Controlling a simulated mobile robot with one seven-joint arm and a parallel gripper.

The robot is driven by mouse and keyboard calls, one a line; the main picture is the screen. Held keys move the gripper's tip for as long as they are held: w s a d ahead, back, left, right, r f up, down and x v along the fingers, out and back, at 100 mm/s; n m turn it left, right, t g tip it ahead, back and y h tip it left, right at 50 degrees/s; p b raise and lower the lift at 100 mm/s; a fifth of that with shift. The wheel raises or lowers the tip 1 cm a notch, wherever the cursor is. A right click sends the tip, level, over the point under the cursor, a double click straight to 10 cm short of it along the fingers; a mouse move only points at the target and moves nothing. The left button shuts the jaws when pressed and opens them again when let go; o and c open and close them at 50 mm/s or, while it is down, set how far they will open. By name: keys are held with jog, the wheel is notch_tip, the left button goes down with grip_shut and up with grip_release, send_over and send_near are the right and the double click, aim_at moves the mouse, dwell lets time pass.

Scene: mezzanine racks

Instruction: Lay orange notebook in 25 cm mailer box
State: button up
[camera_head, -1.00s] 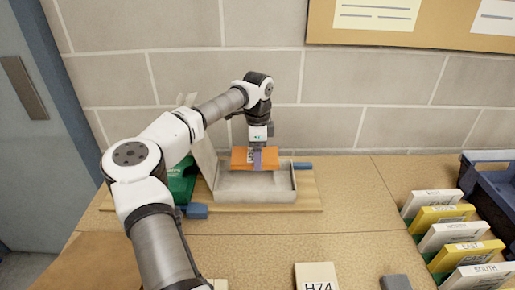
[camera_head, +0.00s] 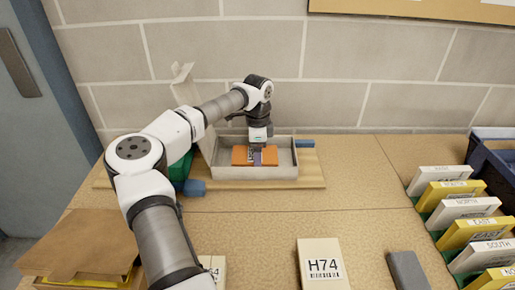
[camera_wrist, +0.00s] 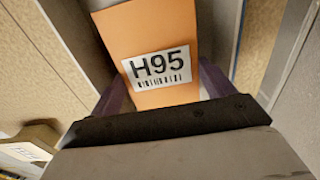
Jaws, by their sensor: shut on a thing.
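The orange notebook (camera_head: 241,156) is at the open grey mailer box (camera_head: 256,172), low between its walls in the head view. In the wrist view the orange notebook (camera_wrist: 150,35) bears a white label reading H95 with a barcode. My gripper (camera_head: 257,157) points down over the box and is shut on the notebook; its purple fingers show on both sides of it in the wrist view (camera_wrist: 160,88). Whether the notebook touches the box floor cannot be told.
The box sits on a wooden board with blue blocks (camera_head: 195,187) beside it. A green item (camera_head: 178,178) is partly hidden behind my arm. An H74 box (camera_head: 322,265) and a grey block (camera_head: 407,270) lie in front. Labelled files (camera_head: 470,208) stand right; brown envelopes (camera_head: 80,245) lie left.

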jog(key=shift+f, duration=0.3)
jog(key=o, duration=1)
